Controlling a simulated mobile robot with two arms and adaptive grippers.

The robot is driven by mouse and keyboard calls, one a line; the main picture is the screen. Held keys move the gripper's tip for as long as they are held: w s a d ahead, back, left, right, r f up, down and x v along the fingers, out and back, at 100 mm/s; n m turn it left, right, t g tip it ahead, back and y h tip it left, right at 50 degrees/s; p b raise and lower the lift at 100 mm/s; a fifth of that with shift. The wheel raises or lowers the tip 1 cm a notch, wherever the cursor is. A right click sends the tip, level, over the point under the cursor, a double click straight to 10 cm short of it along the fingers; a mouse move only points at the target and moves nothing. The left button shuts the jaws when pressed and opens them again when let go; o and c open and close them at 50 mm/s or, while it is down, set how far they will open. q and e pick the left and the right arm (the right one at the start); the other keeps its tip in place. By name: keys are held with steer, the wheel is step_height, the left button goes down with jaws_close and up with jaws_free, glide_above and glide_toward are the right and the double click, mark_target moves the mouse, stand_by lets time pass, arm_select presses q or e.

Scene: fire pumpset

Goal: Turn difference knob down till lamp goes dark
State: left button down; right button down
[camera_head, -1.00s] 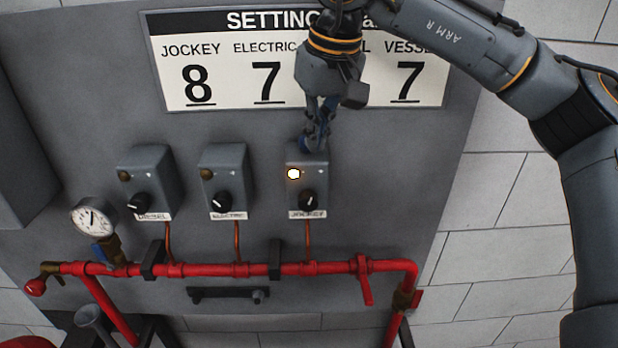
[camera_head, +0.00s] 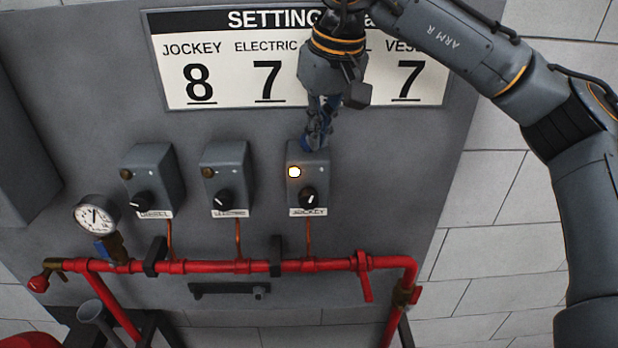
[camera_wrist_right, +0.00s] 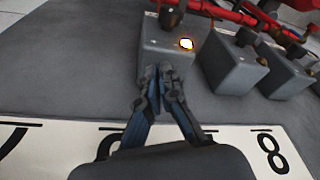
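The grey jockey box (camera_head: 300,160) hangs on the panel, with a black pointer knob (camera_head: 308,198) on its front. Its lamp (camera_head: 294,172) glows, and the lit lamp also shows in the right wrist view (camera_wrist_right: 187,44). No knob marked as difference is visible. My right gripper (camera_head: 313,143) comes from above to the top of this box. In the right wrist view its fingertips (camera_wrist_right: 162,72) are drawn together at the box's upper end. Whether anything is between them is hidden. My left gripper is not in view.
The electric box (camera_head: 226,165) and diesel box (camera_head: 152,165) stand to the left, their lamps dark. A red pipe (camera_head: 200,267) and a gauge (camera_head: 95,214) are below. The settings sign (camera_head: 225,60) is behind my right arm.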

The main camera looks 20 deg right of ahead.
mark_target(318, 158)
step_height(318, 158, up, 4)
steer(key=p, duration=0.3)
steer(key=shift+w+r+p, duration=0.1)
steer(key=shift+w+p, duration=0.05)
steer(key=shift+p, duration=0.2)
steer(key=shift+r+p, duration=0.3)
steer(key=shift+r, duration=0.5)
